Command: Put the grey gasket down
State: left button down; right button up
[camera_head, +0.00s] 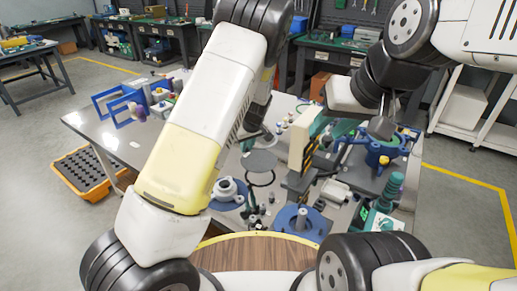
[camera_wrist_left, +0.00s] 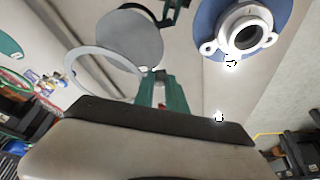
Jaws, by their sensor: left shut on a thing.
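The grey gasket, a light grey ring (camera_wrist_left: 76,63), is in the left wrist view, its near edge at the green fingertips of my left gripper (camera_wrist_left: 152,78). That gripper is shut on it. The ring seems to be above the table; its height is hard to judge.
A grey disc (camera_head: 259,161) lies on the table beside a dark ring (camera_head: 263,179). A white flange on a blue base (camera_head: 228,192) is to their left; it also shows in the left wrist view (camera_wrist_left: 245,32). Another blue flange (camera_head: 301,222) stands near the front. The table's left front (camera_head: 118,145) is mostly clear.

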pick_arm(q)
send_over(248, 170)
jog(key=s, duration=0.1)
jog(key=f, duration=0.6)
jog(key=shift+s+d+f, duration=0.1)
jog(key=shift+d, duration=0.15)
jog(key=shift+f, duration=2)
jog(key=shift+f, duration=0.1)
jog(key=c, duration=1.4)
grip_release()
jog(key=shift+o, duration=0.2)
